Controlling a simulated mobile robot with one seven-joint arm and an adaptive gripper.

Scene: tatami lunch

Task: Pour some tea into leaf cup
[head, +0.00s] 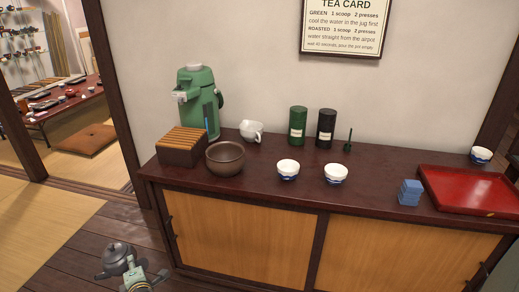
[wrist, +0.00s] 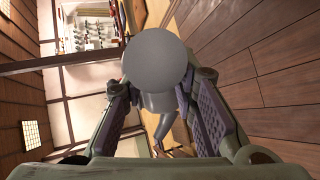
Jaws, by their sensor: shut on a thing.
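A dark grey teapot (head: 117,258) is in the head view at the bottom left, in front of the counter and above the wooden floor. My gripper (head: 142,274) is shut on it, apparently by its side handle. In the wrist view, a grey round end (wrist: 158,60) fills the space between my fingers, with the darker pot body partly hidden behind it. Two white-and-blue cups, a left one (head: 288,170) and a right one (head: 335,174), stand upright on the counter. A third cup (head: 481,155) stands at the far right. I cannot tell which has the leaf pattern.
The counter (head: 255,190) also holds a green airpot (head: 197,95), slatted box (head: 182,150), brown bowl (head: 225,158), white jug (head: 251,131), green canister (head: 298,125), black canister (head: 326,127), blue block (head: 410,192) and red tray (head: 465,190). The counter's front middle is clear.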

